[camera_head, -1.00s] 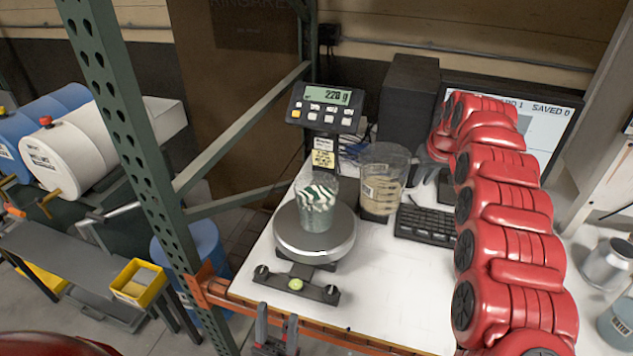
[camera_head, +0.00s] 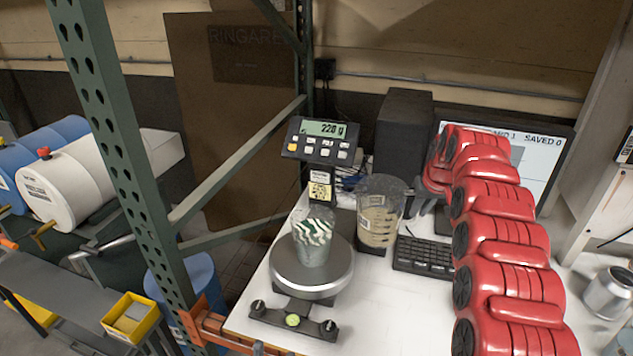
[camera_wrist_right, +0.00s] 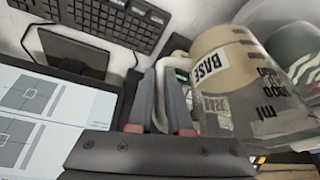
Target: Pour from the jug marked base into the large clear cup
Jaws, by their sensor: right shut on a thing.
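The jug marked base (camera_head: 379,212) is a clear, upright vessel with beige liquid, right of the scale. Its BASE label (camera_wrist_right: 210,66) shows in the right wrist view. My right gripper (camera_wrist_right: 162,88) is shut on the jug's pale handle. In the head view my red right arm mostly hides that gripper. The large clear cup (camera_head: 313,240), with green and white stripes, stands upright on the scale's round plate (camera_head: 312,284), left of and apart from the jug. I cannot tell whether the jug touches the table.
The scale display (camera_head: 325,128) reads 220. A keyboard (camera_head: 424,257) lies right of the jug, with a black box (camera_head: 403,130) and monitor (camera_head: 553,165) behind. A green rack post (camera_head: 115,150) stands left. The white table is clear in front of the keyboard.

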